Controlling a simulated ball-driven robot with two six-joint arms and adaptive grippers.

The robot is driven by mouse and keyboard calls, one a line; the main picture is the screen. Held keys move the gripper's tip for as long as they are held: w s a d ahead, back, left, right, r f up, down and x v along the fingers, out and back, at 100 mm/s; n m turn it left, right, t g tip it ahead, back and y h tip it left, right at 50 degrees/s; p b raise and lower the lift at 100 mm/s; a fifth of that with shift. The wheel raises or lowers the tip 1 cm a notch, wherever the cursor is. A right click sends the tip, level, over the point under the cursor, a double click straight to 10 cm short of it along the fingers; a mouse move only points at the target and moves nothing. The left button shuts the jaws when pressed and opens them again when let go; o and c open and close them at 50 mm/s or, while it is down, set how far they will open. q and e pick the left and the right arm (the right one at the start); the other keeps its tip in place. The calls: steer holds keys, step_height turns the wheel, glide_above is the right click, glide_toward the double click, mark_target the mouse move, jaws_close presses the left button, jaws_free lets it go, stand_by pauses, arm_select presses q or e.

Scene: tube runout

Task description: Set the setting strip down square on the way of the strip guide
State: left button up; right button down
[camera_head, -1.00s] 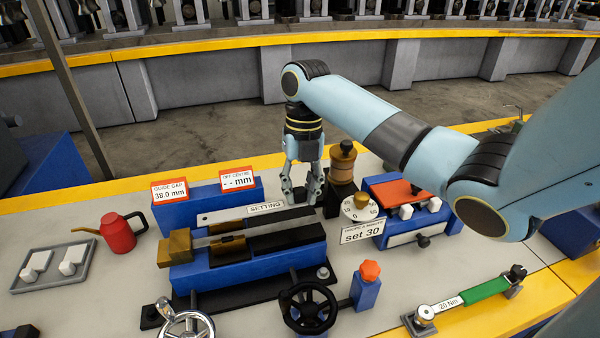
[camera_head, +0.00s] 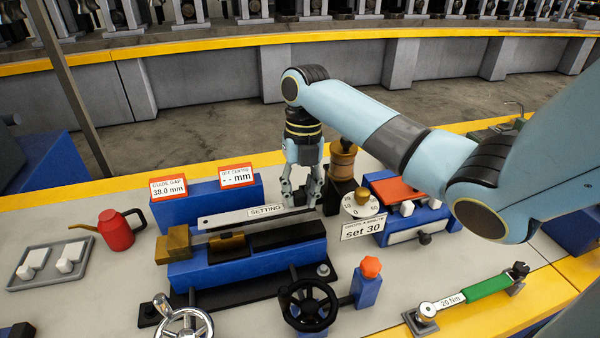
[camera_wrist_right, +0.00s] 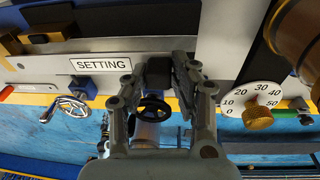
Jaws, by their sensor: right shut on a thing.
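The setting strip (camera_head: 226,218) is a long pale metal bar with a SETTING label and a hole near its left end. It lies lengthwise across the strip guide (camera_head: 246,268), a blue body with dark top bars and brass blocks. My right gripper (camera_head: 302,205) points down at the strip's right part and is shut on it. The wrist view shows the strip (camera_wrist_right: 100,65) crossing behind the fingers of the right gripper (camera_wrist_right: 160,85). The strip hides the back of the guide. Whether its underside touches the way cannot be told. My left gripper is not in view.
Behind the strip stands a blue readout block (camera_head: 206,205) showing 38.0 mm and "-- mm". A brass-topped post (camera_head: 342,162) and a dial (camera_head: 362,205) stand close right of the gripper. Handwheels (camera_head: 308,306) are in front. A red can (camera_head: 117,232) stands left.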

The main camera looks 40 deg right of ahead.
mark_target(300, 207)
steer(key=shift+f+b, duration=1.1)
steer(key=shift+f, duration=0.9)
steer(key=c, duration=1)
jaws_free()
step_height(300, 207, up, 12)
steer(key=d, duration=0.1)
steer(key=shift+w+d, duration=0.3)
steer(key=shift+w, duration=0.1)
